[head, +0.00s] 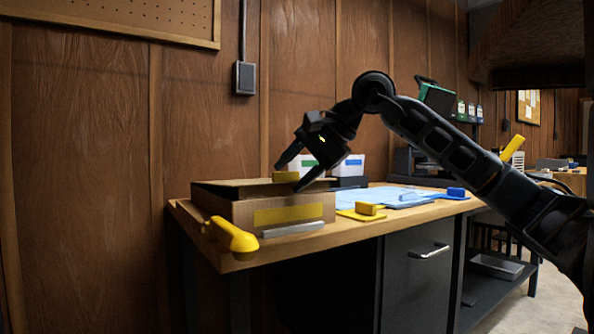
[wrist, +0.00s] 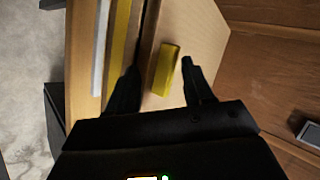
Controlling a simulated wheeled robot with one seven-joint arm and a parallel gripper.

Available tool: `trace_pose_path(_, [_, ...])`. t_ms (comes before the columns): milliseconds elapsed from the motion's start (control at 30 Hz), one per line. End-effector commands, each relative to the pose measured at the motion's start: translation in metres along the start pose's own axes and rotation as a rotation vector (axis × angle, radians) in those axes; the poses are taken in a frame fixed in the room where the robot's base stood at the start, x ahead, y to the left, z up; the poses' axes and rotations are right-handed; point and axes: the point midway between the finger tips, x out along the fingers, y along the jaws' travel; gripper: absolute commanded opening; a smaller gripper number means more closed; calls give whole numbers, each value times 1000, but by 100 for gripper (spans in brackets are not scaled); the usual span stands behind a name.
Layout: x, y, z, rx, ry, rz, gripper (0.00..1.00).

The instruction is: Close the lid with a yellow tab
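The wooden box (head: 218,208) with a yellow front label (head: 288,215) stands at the left end of the workbench. Its lid (head: 240,184) lies nearly flat over the top, and the wrist view shows the lid (wrist: 205,45) with a dark gap along its front edge. I cannot tell if it is fully seated. The yellow tab (head: 286,176) sits on the lid near the front. My gripper (head: 289,178) is open, pointing down at the tab. In the wrist view the tab (wrist: 165,70) lies between the two fingers, with space visible on both sides.
A yellow block (head: 366,208), blue sheet (head: 400,196) and blue block (head: 455,192) lie to the right. White bins (head: 348,166) stand behind. The wood-panelled wall (head: 110,150) is close.

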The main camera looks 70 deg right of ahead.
Motion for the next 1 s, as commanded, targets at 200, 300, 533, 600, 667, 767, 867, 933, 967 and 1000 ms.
trace_pose_path(200, [-1,0,0,1,1,0,59])
trace_pose_path(300, [-2,1,0,1,1,0,59])
trace_pose_path(533, [-24,-1,-1,2,4,0,59])
trace_pose_path(600, [-36,-2,-1,2,4,0,59])
trace_pose_path(667, [-46,-2,-1,2,3,-1,59])
trace_pose_path(767, [-61,-2,0,1,2,0,59])
trace_pose_path(867, [-72,-1,-1,2,2,0,59])
trace_pose_path(933, [-76,-1,0,2,1,0,59])
trace_pose_path(967, [-77,0,0,2,1,1,59])
trace_pose_path(1000, [-78,0,0,2,0,1,59])
